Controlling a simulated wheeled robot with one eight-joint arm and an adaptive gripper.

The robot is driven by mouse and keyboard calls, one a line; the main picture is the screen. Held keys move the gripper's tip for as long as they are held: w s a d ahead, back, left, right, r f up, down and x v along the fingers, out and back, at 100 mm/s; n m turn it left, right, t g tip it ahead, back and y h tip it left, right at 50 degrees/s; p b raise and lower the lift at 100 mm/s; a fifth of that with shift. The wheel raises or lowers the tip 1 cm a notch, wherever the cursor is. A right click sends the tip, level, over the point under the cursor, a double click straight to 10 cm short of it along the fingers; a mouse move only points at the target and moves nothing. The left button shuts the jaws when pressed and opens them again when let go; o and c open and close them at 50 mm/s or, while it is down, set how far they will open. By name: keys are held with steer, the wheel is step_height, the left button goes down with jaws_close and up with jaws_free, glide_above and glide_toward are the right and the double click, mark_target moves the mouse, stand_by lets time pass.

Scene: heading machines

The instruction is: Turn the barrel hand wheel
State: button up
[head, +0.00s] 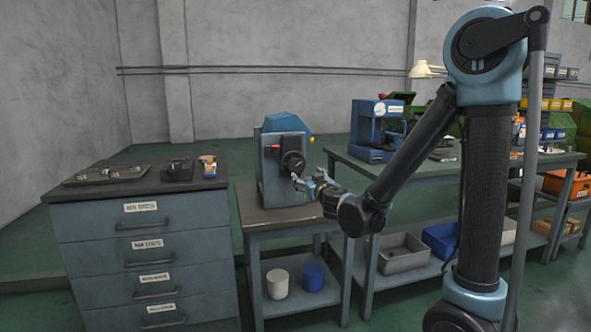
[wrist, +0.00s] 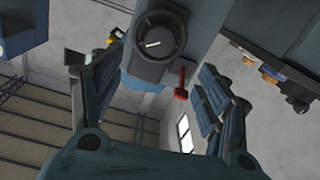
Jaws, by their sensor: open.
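A grey-blue machine with a blue top (head: 282,170) stands on a small bench. A dark round wheel (head: 293,163) sits on its front, probably the barrel hand wheel. In the wrist view, a dark round knob with a pale mark (wrist: 158,40) sits ahead, near the top centre, with a red lever (wrist: 181,85) beside it. My gripper (head: 298,184) is just in front of the machine, slightly below the wheel. In the wrist view my gripper (wrist: 162,65) has its fingers spread wide to either side, with nothing between them; they look apart from the wheel.
A drawer cabinet (head: 150,245) with a tray (head: 120,172) on top stands left. A green-topped bench (head: 425,168) with a blue machine (head: 377,130) stands behind my arm. White (head: 277,283) and blue (head: 313,277) containers are on the lower shelf. Green floor lies open behind the cabinet.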

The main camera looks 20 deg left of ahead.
mark_target(296, 167)
steer(key=x, duration=1.7)
steer(key=shift+w, duration=0.1)
steer(key=shift+c, duration=0.5)
steer(key=c, duration=1)
